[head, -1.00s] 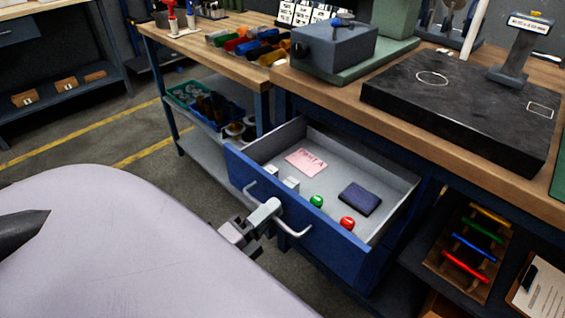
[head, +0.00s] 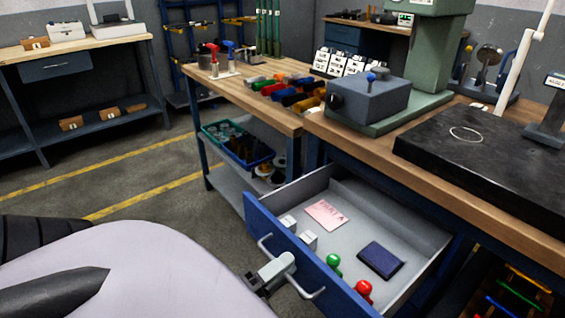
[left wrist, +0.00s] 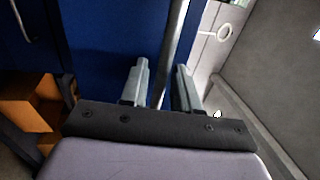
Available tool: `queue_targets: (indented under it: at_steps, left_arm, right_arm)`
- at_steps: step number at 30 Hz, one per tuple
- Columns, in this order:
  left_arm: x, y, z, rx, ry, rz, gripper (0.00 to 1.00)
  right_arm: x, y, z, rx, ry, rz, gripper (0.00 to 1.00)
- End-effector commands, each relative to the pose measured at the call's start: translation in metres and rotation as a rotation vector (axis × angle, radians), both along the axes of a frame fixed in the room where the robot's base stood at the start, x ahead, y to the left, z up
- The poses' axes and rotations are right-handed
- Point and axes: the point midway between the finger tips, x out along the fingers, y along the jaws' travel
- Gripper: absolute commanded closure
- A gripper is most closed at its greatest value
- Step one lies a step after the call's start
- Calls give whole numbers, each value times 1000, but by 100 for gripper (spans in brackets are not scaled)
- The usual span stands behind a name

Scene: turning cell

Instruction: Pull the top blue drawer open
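The top blue drawer (head: 318,262) stands well open under the workbench in the head view. Its blue front and pale bar handle (head: 308,291) face me. Inside are a pink card (head: 326,214), a dark blue notebook (head: 381,260), two small white blocks, and a green and a red item. My left gripper (head: 284,264) is at the middle of the handle. In the left wrist view, its fingers (left wrist: 161,88) stand apart with the handle bar (left wrist: 174,50) between them, and a gap shows beside the bar. My right gripper is not in view.
Above the drawer, the bench (head: 370,150) carries a grey-blue box (head: 370,102) and a black slab (head: 475,160). A second bench (head: 250,85) with colored bins stands behind, to the left. Open floor with yellow lines lies at the left.

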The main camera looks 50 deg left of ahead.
Motion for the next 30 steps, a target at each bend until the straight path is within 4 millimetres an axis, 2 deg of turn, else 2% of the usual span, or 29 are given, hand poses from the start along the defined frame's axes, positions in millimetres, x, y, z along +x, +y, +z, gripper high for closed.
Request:
queue_targets:
  at_steps: [5, 19, 30]
  left_arm:
    - [-4, 0, -1, 0, 1, 0, 70]
    - [-64, 5, -13, -1, 2, 1, 70]
    - [-70, 5, -13, 0, -1, 0, 70]
  right_arm:
    - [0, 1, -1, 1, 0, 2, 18]
    - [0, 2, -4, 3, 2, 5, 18]
    - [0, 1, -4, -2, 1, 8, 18]
